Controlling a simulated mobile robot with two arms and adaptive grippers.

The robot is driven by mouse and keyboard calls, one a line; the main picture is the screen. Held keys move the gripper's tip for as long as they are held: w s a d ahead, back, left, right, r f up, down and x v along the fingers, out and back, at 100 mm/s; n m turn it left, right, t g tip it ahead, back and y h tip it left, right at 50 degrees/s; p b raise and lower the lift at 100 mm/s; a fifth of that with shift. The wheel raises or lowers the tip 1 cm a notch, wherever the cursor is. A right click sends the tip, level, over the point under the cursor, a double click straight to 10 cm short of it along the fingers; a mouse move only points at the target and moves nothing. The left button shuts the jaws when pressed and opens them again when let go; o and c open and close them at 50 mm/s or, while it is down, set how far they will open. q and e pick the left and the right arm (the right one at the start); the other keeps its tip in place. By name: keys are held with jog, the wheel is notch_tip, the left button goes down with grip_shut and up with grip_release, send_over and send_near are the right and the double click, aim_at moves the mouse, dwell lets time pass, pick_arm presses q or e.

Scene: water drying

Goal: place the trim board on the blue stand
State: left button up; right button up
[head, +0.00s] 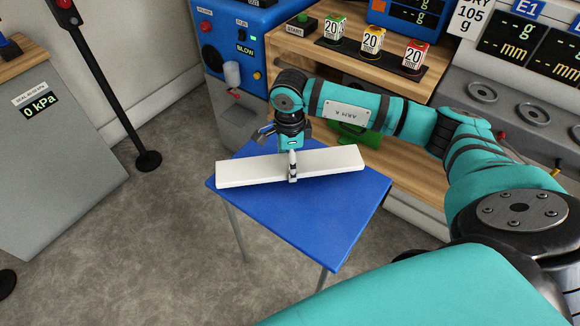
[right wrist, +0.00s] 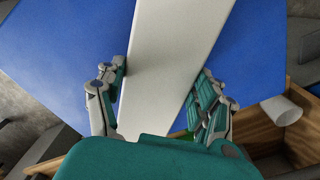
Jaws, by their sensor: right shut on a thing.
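The trim board is a long white plank (head: 250,169) lying level across the back part of the blue stand (head: 310,217) in the head view. I cannot tell whether it rests on the top or hangs just above it. My right gripper (head: 293,172) comes down from above and is shut on the board near its middle. In the right wrist view the white board (right wrist: 172,60) runs between the two fingers (right wrist: 160,85), with the blue top (right wrist: 60,50) on both sides of it. My left gripper is not in view.
A blue machine (head: 238,45) and a wooden bench (head: 345,50) with several small weights stand behind the blue stand. A grey cabinet (head: 60,160) is at the left, with a dark post (head: 105,75) beside it. The floor left of the stand is clear.

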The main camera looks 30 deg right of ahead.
notch_tip(320, 180, down, 2)
jog(key=shift+f, duration=0.35)
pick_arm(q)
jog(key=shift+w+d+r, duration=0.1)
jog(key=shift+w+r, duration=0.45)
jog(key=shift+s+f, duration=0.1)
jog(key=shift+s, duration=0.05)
pick_arm(e)
jog(key=shift+f, duration=0.1)
jog(key=o, duration=1.4)
notch_tip(320, 180, up, 12)
jog(key=shift+f+p, duration=0.1)
jog(key=shift+p, duration=0.35)
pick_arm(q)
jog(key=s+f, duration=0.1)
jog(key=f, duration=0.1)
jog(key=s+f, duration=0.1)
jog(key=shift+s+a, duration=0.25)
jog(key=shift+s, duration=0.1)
pick_arm(e)
jog(key=shift+r, duration=0.2)
